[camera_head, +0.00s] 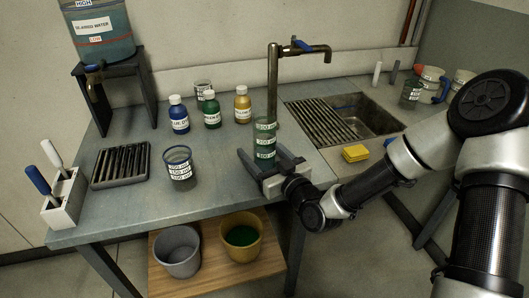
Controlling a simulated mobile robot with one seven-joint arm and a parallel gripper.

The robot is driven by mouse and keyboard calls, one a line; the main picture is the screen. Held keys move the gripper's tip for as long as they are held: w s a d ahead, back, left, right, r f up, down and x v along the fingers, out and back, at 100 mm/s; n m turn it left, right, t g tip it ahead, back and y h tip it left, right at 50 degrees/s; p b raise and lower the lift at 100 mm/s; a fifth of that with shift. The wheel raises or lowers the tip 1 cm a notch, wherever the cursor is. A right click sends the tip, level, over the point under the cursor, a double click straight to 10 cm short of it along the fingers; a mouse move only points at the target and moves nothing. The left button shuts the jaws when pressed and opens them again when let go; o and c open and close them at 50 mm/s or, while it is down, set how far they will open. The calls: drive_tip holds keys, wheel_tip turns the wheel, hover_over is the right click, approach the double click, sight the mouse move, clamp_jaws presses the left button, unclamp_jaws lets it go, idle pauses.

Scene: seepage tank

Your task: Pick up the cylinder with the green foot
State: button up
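A tall clear cylinder with green bands and white labels (265,140) stands upright near the front of the bench, left of the sink. Its lower end looks green and is partly hidden by my gripper. My gripper (262,153) reaches in from the right, low over the bench. Its two dark fingers are spread wide, one on the left and one on the right of the cylinder's lower part. Gaps seem to show between fingers and cylinder, so it looks open and not gripping.
A tap (273,75) rises just behind the cylinder, beside the sink (375,123). Blue (179,117), green (212,112) and yellow (243,107) bottles stand behind left. A labelled beaker (180,168) stands left; a yellow sponge (355,153) lies right. Bench surface between beaker and gripper is clear.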

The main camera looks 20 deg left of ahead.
drive_tip(key=shift+x, duration=0.8)
drive_tip(key=c, duration=1.2)
drive_tip(key=shift+r, duration=0.15)
drive_tip(key=shift+c, duration=0.2)
